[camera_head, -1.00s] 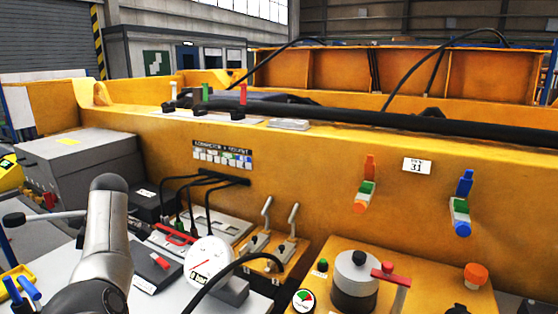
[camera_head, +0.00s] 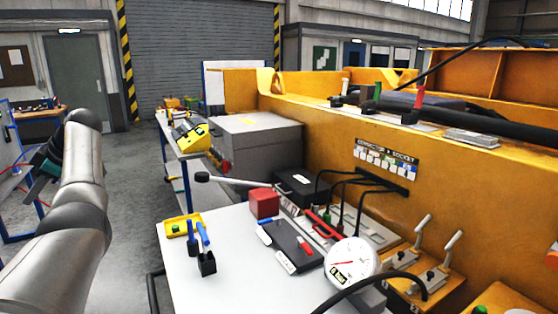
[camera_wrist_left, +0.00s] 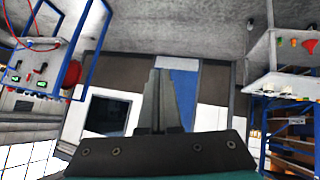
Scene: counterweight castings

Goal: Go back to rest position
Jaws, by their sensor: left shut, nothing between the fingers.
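My left arm (camera_head: 82,190) rises at the left edge of the head view. My left gripper (camera_head: 40,178) is a dark and teal shape beyond the arm, partly hidden by it, over the floor left of the white table. In the left wrist view its two grey fingers (camera_wrist_left: 159,102) are together with nothing between them, pointing into open space. My right gripper is in neither view.
The white table (camera_head: 195,285) holds a red block (camera_head: 264,203), a dial gauge (camera_head: 352,264), a yellow tray (camera_head: 182,226) and a pen holder (camera_head: 207,264). A yellow casting (camera_head: 330,125) stands behind. Grey floor (camera_head: 140,170) lies open between table and arm.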

